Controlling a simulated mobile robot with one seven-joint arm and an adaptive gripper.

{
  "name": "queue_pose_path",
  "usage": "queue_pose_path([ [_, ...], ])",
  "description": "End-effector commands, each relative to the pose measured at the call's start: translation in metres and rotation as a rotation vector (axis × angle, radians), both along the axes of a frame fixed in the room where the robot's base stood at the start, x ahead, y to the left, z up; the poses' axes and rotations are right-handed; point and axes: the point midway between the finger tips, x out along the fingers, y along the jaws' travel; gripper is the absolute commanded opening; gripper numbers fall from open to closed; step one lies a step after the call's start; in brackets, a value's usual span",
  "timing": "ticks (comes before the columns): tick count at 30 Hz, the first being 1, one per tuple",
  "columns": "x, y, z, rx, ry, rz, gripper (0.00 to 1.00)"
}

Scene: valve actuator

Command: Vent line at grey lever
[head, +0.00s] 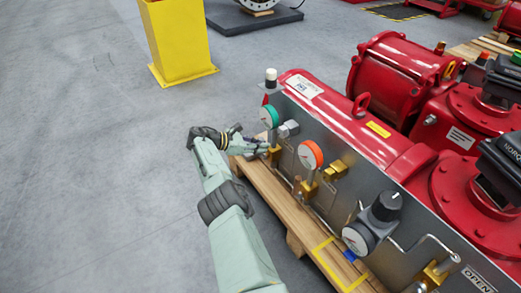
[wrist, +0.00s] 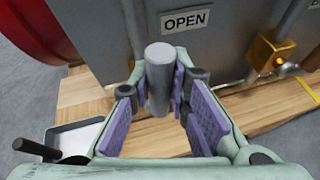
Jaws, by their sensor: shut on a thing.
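A grey cylindrical lever (wrist: 159,72) stands between the purple pads of my gripper (wrist: 162,92) in the wrist view. The gripper is shut on it. An "OPEN" label (wrist: 187,20) is on the grey panel just behind the lever. In the head view my gripper (head: 252,146) is at the left end of the panel (head: 325,128), beside a brass valve (head: 274,153) under the green-faced gauge (head: 269,117). The lever is too small and covered to make out there.
An orange-faced gauge (head: 310,154) and a black-knobbed regulator (head: 372,224) stick out along the panel. Red actuator cylinders (head: 395,75) lie behind it. A wooden pallet (head: 268,190) is below. A yellow post (head: 179,42) stands farther back; the grey floor at left is clear.

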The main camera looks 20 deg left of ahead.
Motion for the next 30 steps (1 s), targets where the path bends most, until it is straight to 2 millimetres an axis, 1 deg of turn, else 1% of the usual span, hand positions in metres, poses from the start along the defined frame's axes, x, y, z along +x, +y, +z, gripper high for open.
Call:
queue_pose_path([
  [1,0.0022,0.0003,0.0006,-0.001,-0.003,0.004,0.00],
  [13,0.0024,0.0000,0.0011,-0.003,0.001,0.004,0.00],
  [14,0.0024,0.0001,0.0011,-0.003,0.000,0.003,0.19],
  [15,0.0023,0.0000,0.0010,-0.004,0.001,0.003,0.21],
  [23,0.0013,0.0001,0.0003,-0.004,0.002,0.002,0.38],
  [30,0.0008,0.0003,0.0001,-0.005,0.003,0.001,0.38],
])
